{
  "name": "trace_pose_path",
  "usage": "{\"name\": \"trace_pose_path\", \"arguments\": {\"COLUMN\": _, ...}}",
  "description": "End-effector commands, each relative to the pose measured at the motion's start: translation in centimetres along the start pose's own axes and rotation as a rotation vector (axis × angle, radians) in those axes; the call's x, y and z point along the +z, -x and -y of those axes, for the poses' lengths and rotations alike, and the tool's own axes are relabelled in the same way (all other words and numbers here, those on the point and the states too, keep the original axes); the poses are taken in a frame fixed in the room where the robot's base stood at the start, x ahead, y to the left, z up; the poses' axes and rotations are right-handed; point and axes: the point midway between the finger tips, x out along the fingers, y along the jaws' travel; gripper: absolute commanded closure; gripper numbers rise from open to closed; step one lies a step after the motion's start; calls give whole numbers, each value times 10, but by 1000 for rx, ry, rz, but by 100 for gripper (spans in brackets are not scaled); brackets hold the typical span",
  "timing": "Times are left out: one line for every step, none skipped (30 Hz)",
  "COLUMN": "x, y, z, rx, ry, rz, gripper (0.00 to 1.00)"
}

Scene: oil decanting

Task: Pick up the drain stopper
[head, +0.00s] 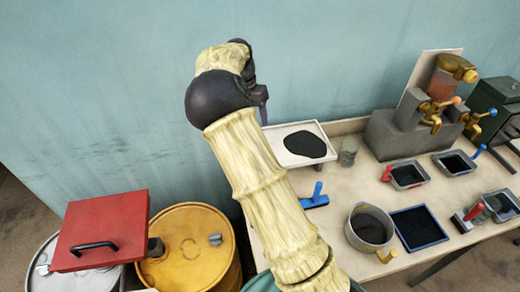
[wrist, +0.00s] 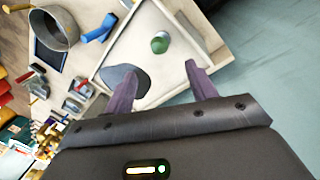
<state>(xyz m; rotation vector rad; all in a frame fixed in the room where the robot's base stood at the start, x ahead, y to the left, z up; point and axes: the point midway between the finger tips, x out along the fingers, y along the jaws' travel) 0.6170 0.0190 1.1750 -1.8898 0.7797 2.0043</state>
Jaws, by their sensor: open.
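A small green, rounded piece (wrist: 160,43), which looks like the drain stopper, stands in the pale tray (wrist: 195,38) in the wrist view. It is beyond my fingertips, roughly in line with the gap between them, and apart from both. My gripper (wrist: 162,70) is open with nothing between its purple fingers. The left finger overlaps a dark patch (wrist: 115,78) in the tray. In the head view my gripper (head: 262,108) is mostly hidden behind my arm, above the tray (head: 278,150). The green piece does not show there.
A glass jar (head: 348,152) stands right of the tray. A blue-handled tool (head: 316,198), a grey pot (head: 370,230) and a blue-rimmed dark tray (head: 420,228) lie nearer. A dispenser with taps (head: 435,105) stands at the back right. A yellow drum (head: 190,255) stands at the left.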

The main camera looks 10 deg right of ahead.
Motion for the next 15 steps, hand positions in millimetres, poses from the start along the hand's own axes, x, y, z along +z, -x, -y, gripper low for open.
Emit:
{"name": "trace_pose_path", "arguments": {"x": 1, "y": -8, "z": 0, "rx": 4, "ry": -1, "rz": 4, "gripper": 44}}
{"name": "trace_pose_path", "arguments": {"x": 1, "y": -13, "z": 0, "rx": 3, "ry": -1, "rz": 3, "gripper": 44}}
{"name": "trace_pose_path", "arguments": {"x": 1, "y": -20, "z": -1, "rx": 4, "ry": -1, "rz": 3, "gripper": 44}}
{"name": "trace_pose_path", "arguments": {"x": 1, "y": -26, "z": 0, "rx": 4, "ry": 0, "rz": 4, "gripper": 44}}
{"name": "trace_pose_path", "arguments": {"x": 1, "y": -31, "z": 0, "rx": 4, "ry": -1, "rz": 4, "gripper": 44}}
{"name": "trace_pose_path", "arguments": {"x": 1, "y": -38, "z": -1, "rx": 4, "ry": -1, "rz": 4, "gripper": 44}}
{"name": "trace_pose_path", "arguments": {"x": 1, "y": -43, "z": -1, "rx": 4, "ry": -1, "rz": 3, "gripper": 44}}
{"name": "trace_pose_path", "arguments": {"x": 1, "y": -48, "z": -1, "rx": 3, "ry": -1, "rz": 3, "gripper": 44}}
{"name": "trace_pose_path", "arguments": {"x": 1, "y": -53, "z": -1, "rx": 4, "ry": -1, "rz": 3, "gripper": 44}}
{"name": "trace_pose_path", "arguments": {"x": 0, "y": -57, "z": -1, "rx": 3, "ry": -1, "rz": 2, "gripper": 44}}
{"name": "trace_pose_path", "arguments": {"x": 0, "y": -60, "z": 0, "rx": 2, "ry": -1, "rz": 2, "gripper": 44}}
{"name": "trace_pose_path", "arguments": {"x": 0, "y": -63, "z": 0, "rx": 1, "ry": -1, "rz": 2, "gripper": 44}}
{"name": "trace_pose_path", "arguments": {"x": 0, "y": -64, "z": 0, "rx": 1, "ry": 0, "rz": 1, "gripper": 44}}
{"name": "trace_pose_path", "arguments": {"x": 0, "y": -66, "z": 0, "rx": 1, "ry": 0, "rz": 0, "gripper": 44}}
{"name": "trace_pose_path", "arguments": {"x": 0, "y": -66, "z": 0, "rx": 1, "ry": 0, "rz": 0, "gripper": 44}}
